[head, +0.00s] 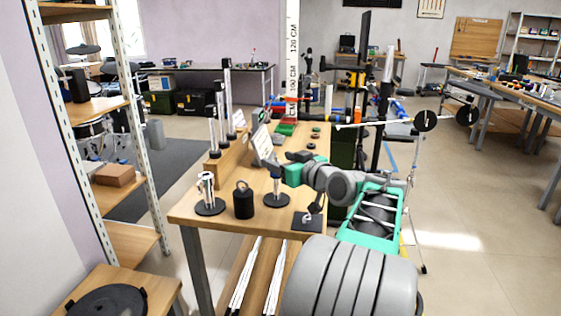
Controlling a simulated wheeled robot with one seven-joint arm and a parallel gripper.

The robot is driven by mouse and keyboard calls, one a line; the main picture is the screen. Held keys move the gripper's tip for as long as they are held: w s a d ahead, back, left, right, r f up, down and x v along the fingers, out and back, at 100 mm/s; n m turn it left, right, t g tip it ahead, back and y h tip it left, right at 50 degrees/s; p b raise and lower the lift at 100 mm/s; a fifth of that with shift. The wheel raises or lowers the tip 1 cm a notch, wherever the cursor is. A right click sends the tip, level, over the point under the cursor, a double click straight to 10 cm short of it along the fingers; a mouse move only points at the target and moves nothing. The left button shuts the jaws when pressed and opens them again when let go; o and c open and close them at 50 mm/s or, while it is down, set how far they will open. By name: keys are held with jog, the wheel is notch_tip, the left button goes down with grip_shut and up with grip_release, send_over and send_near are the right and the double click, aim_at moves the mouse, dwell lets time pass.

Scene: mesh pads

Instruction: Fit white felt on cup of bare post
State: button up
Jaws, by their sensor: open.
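Two short pale metal posts on round black bases stand on the near part of the wooden table. The left post (208,190) has a wider top with light and dark parts. The right post (276,186) stands below my gripper (273,169), which partly covers its top. My gripper is open, at the top of this post; contact cannot be told. A small whitish piece (308,217) lies on a dark square pad at the table's near right corner. Whether it is the white felt is too small to tell. I cannot tell which post is bare.
A black weight with a ring (243,202) stands between the posts. A wooden block with upright metal rods (229,158) and a tilted white card (263,145) stand behind. Small green and dark items lie farther back. A shelf rack (150,190) is at left.

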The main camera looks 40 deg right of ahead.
jog(key=s+a+r, duration=0.1)
jog(key=s, duration=0.6)
jog(key=shift+s+p, duration=0.4)
jog(key=shift+p, duration=0.05)
jog(key=shift+r, duration=0.1)
jog(key=w+a+r+n+g+y+p, duration=0.1)
jog(key=w+a+g+y+p, duration=0.15)
jog(key=a+p, duration=0.6)
jog(key=w+a+r+g+y+p, duration=0.1)
jog(key=w+a+g+p, duration=0.3)
jog(key=a, duration=0.7)
jog(key=s+a+r+g+h+p, duration=0.1)
jog(key=s+a+g+p, duration=0.5)
jog(key=s+a+p, duration=0.7)
jog(key=shift+s+a+n+p, duration=0.35)
jog(key=shift+s+a, duration=0.4)
jog(key=shift+a, duration=0.45)
